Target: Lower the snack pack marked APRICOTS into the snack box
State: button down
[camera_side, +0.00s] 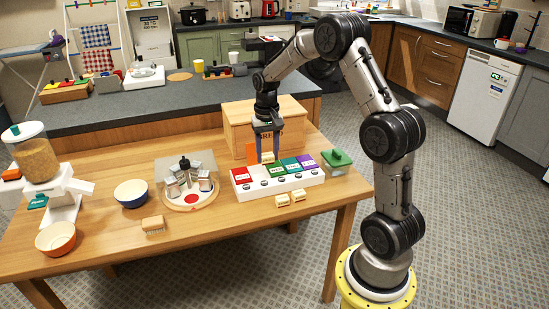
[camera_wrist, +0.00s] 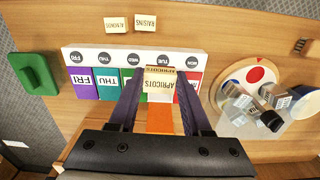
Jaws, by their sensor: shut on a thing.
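The cream snack pack marked APRICOTS (camera_wrist: 158,86) is between the fingers of my gripper (camera_wrist: 160,98), its label readable in the wrist view. My gripper (camera_side: 267,152) points down over the white snack box (camera_side: 300,186) and is shut on the pack. The box has a row of coloured lids; red, green, teal and purple lie closed. The orange lid (camera_wrist: 159,121) stands raised at the back, also seen in the side view (camera_side: 251,153). The pack is at the orange-lidded compartment, beside the red lid. How deep it sits is hard to tell.
Packs marked ALMONDS (camera_wrist: 117,25) and RAISINS (camera_wrist: 145,23) lie in front of the box. A wooden bread bin (camera_side: 238,128) stands close behind. A green object (camera_side: 337,159) is right of the box; a round board (camera_side: 205,202) with metal blocks is left.

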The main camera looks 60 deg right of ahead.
aim_at(259, 166)
jog(key=w+d+f, duration=0.4)
jog(key=w, duration=0.2)
jog(key=shift+d+f, duration=0.15)
jog(key=shift+d, duration=0.25)
jog(key=shift+f, duration=0.15)
dwell(0.4)
jog(key=shift+f, duration=1.6)
jog(key=shift+f, duration=1.1)
dwell(0.3)
